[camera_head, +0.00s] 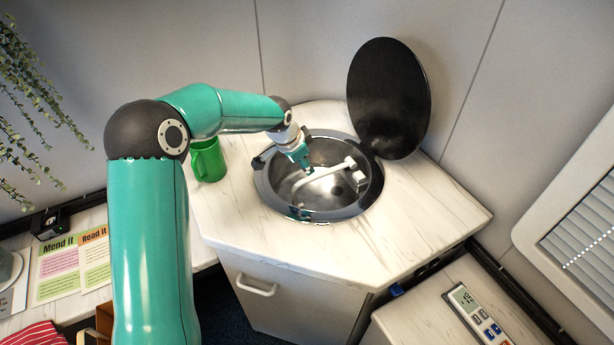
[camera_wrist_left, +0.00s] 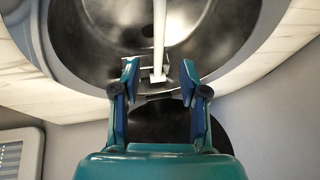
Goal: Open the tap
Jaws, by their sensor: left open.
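The white tap (camera_head: 325,177) lies across the round steel sink (camera_head: 262,190), its long spout folded low and its block-like end at the right side of the bowl. In the left wrist view the spout (camera_wrist_left: 159,35) runs down the picture to a white end in line with the gap between my fingers. My left gripper (camera_head: 305,172) is over the left part of the bowl, above the tap. In the left wrist view the gripper (camera_wrist_left: 159,72) is open, its fingers apart with nothing held. I cannot tell whether they touch the tap. My right gripper is out of view.
A round black lid (camera_head: 390,98) stands upright behind the sink's right side. A green mug (camera_head: 208,160) stands left of the sink on the marble-look counter (camera_head: 330,245). The counter's front is clear. A window (camera_head: 585,225) is at the right.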

